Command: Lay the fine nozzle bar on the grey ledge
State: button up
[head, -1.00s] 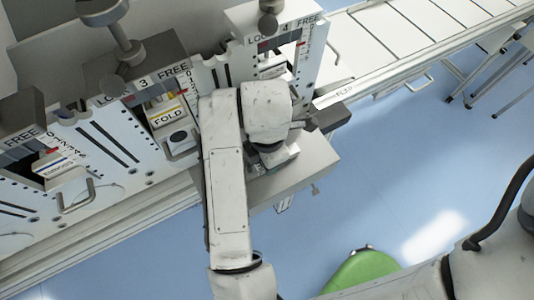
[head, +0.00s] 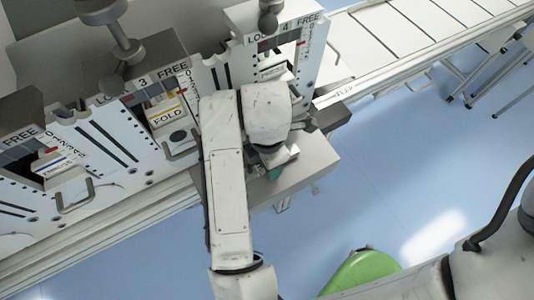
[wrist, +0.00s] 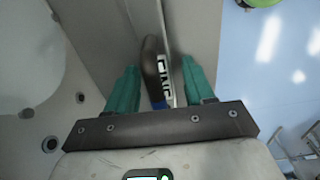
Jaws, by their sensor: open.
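The fine nozzle bar (wrist: 150,72) shows in the wrist view as a dark, rounded bar with a white label reading FINE and a blue part near my gripper. It lies between the two teal fingers of my gripper (wrist: 158,66), with a visible gap on each side. The fingers are open. Beneath it is the grey ledge (wrist: 198,28), also seen in the head view (head: 312,165). I cannot tell exactly whether the bar rests flat on it.
White machine panels marked 3 and 4 (head: 290,40) stand behind the ledge, with a FOLD cartridge (head: 168,116) in slot 3 and handles sticking out. A slatted conveyor (head: 410,40) runs to the upper right. Blue floor (head: 380,180) lies open in front.

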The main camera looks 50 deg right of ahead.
notch_tip(320, 180, up, 12)
jog(key=p, duration=0.2)
jog(key=shift+r+p, duration=0.15)
jog(key=shift+p, duration=0.25)
jog(key=shift+a, duration=0.1)
